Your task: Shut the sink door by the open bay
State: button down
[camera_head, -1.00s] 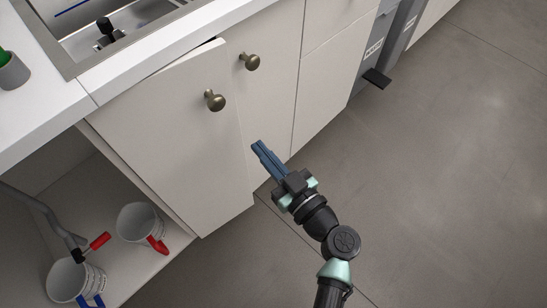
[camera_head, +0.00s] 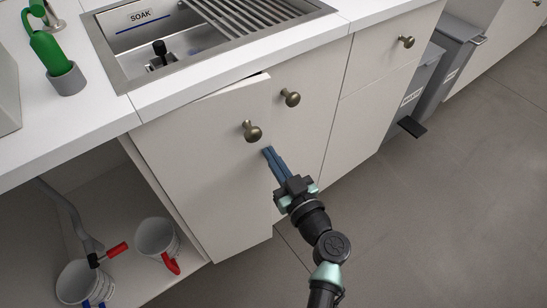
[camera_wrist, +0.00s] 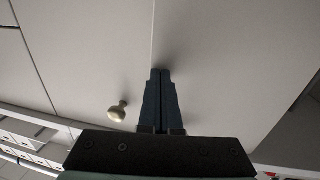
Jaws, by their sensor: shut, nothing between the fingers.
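The sink door (camera_head: 205,165) is the pale left door under the sink, next to the open bay (camera_head: 60,215). It stands slightly ajar, with a dark gap along its top near its free right edge. Its round brass knob (camera_head: 252,131) is near the top right corner. My gripper (camera_head: 267,151) is shut and empty, its blue fingertips just below and right of that knob, over the door's free edge. In the wrist view the shut fingers (camera_wrist: 160,75) point at a pale panel, close to a seam. Whether they touch it, I cannot tell.
The neighbouring door (camera_head: 312,110) on the right is flush and has its own knob (camera_head: 290,97). Two white buckets, one (camera_head: 157,237) with a red handle, stand in the open bay. Grey bins (camera_head: 425,85) stand further right. The floor (camera_head: 430,220) on the right is clear.

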aim_at(264, 143)
jog(key=w+y+b, duration=0.1)
jog(key=b, duration=0.1)
jog(key=w+a+n+g+b, duration=0.1)
jog(key=b, duration=0.1)
jog(key=w+n+y+b, duration=0.1)
jog(key=w+b, duration=0.1)
jog(key=b, duration=0.1)
jog(key=shift+a+f+g+y, duration=0.15)
jog(key=shift+a+g+y, duration=0.15)
jog(key=shift+a, duration=0.05)
jog(key=shift+a+r, duration=0.1)
jog(key=shift+r, duration=0.15)
jog(key=shift+a+r, duration=0.1)
